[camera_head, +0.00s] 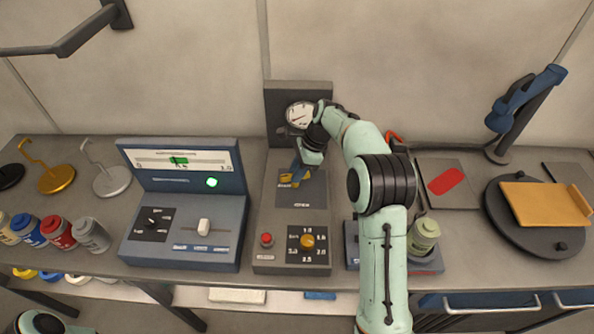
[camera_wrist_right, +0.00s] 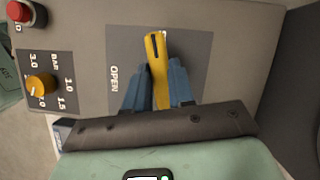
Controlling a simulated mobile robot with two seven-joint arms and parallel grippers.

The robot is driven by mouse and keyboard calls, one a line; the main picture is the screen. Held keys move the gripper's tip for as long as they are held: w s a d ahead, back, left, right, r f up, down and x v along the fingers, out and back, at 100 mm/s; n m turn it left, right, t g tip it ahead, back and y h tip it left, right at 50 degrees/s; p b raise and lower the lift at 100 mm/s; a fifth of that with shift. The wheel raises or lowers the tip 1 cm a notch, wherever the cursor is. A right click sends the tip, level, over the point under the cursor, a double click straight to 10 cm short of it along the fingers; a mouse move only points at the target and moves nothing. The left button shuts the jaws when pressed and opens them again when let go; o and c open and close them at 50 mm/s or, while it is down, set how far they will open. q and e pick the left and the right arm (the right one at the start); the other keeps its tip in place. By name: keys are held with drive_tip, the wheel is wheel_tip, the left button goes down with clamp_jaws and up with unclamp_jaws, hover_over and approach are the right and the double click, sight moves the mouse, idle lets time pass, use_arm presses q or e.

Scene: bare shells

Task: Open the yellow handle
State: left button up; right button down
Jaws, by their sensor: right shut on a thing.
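The yellow handle (camera_wrist_right: 157,62) is a narrow lever on a dark grey plate (camera_wrist_right: 199,54) marked OPEN. In the right wrist view my right gripper (camera_wrist_right: 158,85) has its blue fingers on both sides of the handle, shut on it. The handle's far end sticks out past the fingertips. In the head view the handle (camera_head: 288,180) shows only partly beside my right gripper (camera_head: 301,174), on the panel with the round gauge (camera_head: 300,115). My left gripper is out of view; only a piece of an arm shows at the bottom left.
The same panel carries a red button (camera_head: 267,239) and a yellow knob (camera_head: 308,241). A blue-grey console (camera_head: 187,215) with a slider stands to the left. A green-lidded jar (camera_head: 424,236) stands close to the right of my right arm. Several jars line the left front edge.

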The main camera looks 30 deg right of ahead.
drive_tip(key=n, duration=0.2)
drive_tip(key=n+g, duration=0.1)
drive_tip(key=n, duration=0.1)
drive_tip(key=shift+w+n+g, duration=0.15)
drive_tip(key=shift+n+g, duration=0.15)
drive_tip(key=n+g, duration=0.1)
drive_tip(key=n, duration=0.2)
drive_tip(key=shift+w+n, duration=0.1)
drive_tip(key=shift+n, duration=0.2)
drive_tip(key=n+g+h, duration=0.1)
drive_tip(key=n, duration=0.2)
drive_tip(key=n+g, duration=0.1)
drive_tip(key=n, duration=0.2)
drive_tip(key=shift+w+a+n+h, duration=0.1)
drive_tip(key=shift+a+n+h, duration=0.05)
drive_tip(key=shift+n+h, duration=0.25)
drive_tip(key=c, duration=1)
unclamp_jaws()
drive_tip(key=shift+o, duration=0.2)
drive_tip(key=shift+r, duration=0.1)
